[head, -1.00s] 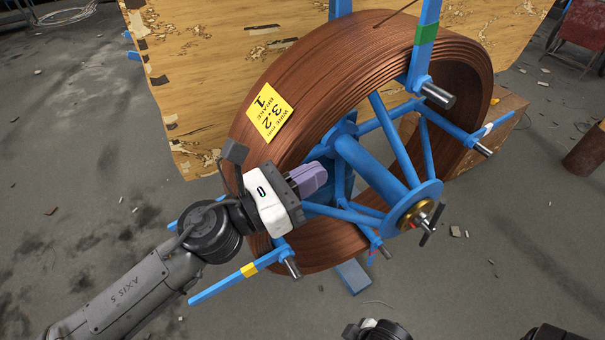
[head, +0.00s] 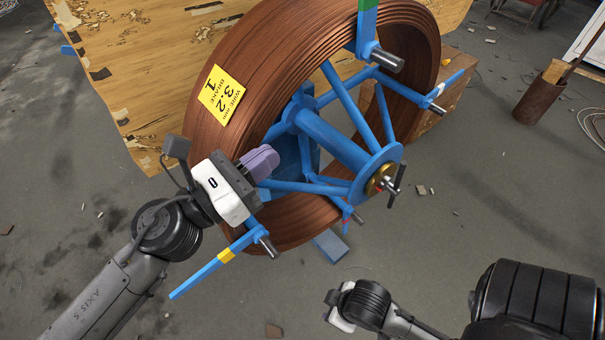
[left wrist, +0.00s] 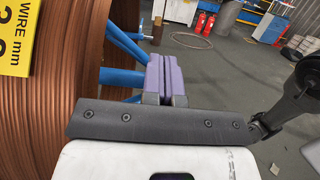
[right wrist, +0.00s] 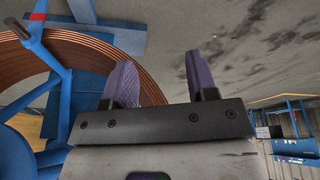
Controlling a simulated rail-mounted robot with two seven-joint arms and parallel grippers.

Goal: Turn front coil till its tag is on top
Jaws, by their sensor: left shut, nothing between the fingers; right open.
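The front coil (head: 290,40) is a big ring of brown copper wire on a blue spoked reel (head: 325,140). Its yellow tag (head: 226,95), reading 3.2, sits on the outer face at the upper left, tilted. The tag's edge also shows in the left wrist view (left wrist: 13,38). My left gripper (head: 264,158) is shut and empty, its purple fingers by the coil's near-left side, beside the spokes; contact is unclear. My right gripper, low in the head view (head: 336,312), is open and empty in the right wrist view (right wrist: 165,85), with the coil beyond its left finger.
A hub with a handle (head: 385,180) faces me. A worn wooden board (head: 140,60) stands behind. A rusty cylinder (head: 540,95) stands at right; the floor between is open.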

